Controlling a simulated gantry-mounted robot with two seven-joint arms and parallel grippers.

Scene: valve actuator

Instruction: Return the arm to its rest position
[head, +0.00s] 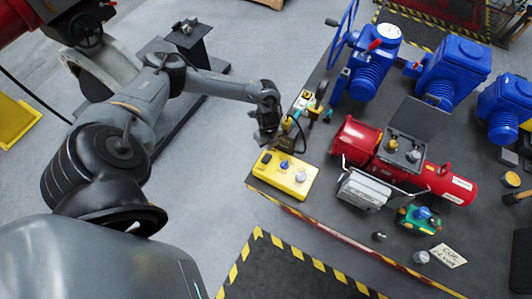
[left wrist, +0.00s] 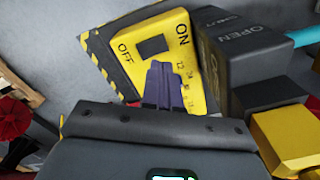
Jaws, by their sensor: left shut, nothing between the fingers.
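My left arm reaches in from the left in the head view. Its gripper (head: 265,138) points down near the table's left edge, just above and behind a yellow control box (head: 284,176) with knobs on top. In the left wrist view the fingers (left wrist: 164,82) are together and empty. They appear in front of a yellow panel (left wrist: 152,46) marked ON and OFF, with a dark square window and small numbers. A dark block (left wrist: 238,45) marked OPEN stands beside it. I cannot tell whether the fingertips touch the panel. My right gripper is not in view.
The dark table (head: 325,222) holds a red cylinder unit (head: 357,143), a grey case (head: 362,190), blue valve actuators (head: 453,70) and a blue handwheel (head: 343,32). Small fittings and a cable lie close to the gripper. Grey floor (head: 215,190) is clear left of the table.

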